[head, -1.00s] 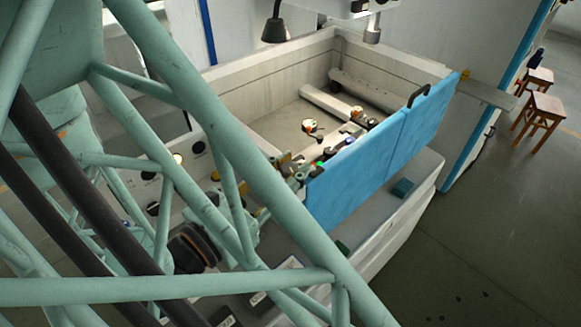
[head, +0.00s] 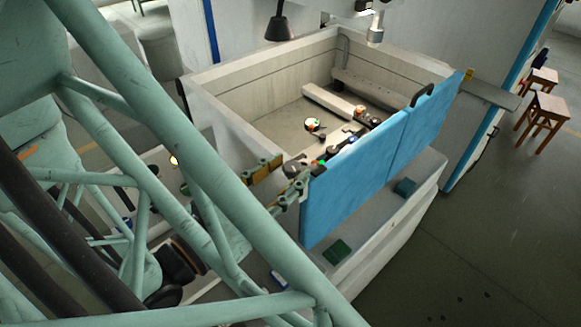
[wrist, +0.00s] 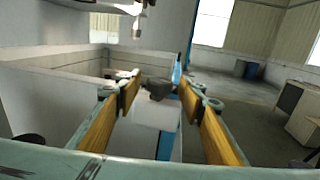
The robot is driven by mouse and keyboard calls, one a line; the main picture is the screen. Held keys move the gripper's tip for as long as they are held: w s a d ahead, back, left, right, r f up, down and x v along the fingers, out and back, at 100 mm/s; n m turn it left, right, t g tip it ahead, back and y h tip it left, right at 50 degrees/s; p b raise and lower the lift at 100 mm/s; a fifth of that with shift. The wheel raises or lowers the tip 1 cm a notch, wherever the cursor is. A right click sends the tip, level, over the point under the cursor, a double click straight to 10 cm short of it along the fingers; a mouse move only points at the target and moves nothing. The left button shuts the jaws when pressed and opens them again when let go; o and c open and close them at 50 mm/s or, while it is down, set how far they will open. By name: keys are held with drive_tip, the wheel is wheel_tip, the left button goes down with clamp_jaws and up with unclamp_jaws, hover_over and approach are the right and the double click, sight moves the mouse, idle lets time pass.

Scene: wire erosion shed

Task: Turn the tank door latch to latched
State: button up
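The blue tank door (head: 360,165) stands upright along the front of the pale tank (head: 225,90), with a black loop handle (head: 423,95) on its top edge. My gripper (head: 286,172) is at the door's left end, by the tank's near corner. In the wrist view my gripper (wrist: 160,84) is open, its yellow-padded fingers apart. A dark grey block (wrist: 158,88), possibly the latch, shows between and beyond the fingers, beside the blue door edge (wrist: 177,72). I cannot tell its turn position or any contact. In the head view my arm and gripper cover this area.
Several small fittings, including a round orange-and-white one (head: 314,125), are inside the tank. A black lamp (head: 279,22) hangs above its back wall. A green block (head: 338,251) and a teal block (head: 404,187) lie on the front ledge. Stools (head: 543,115) stand at right on open floor.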

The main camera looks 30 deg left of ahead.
drive_tip(key=s+a, duration=0.1)
drive_tip(key=s, duration=0.8)
drive_tip(key=shift+s+a, duration=0.2)
drive_tip(key=shift+a, duration=0.1)
idle(0.7)
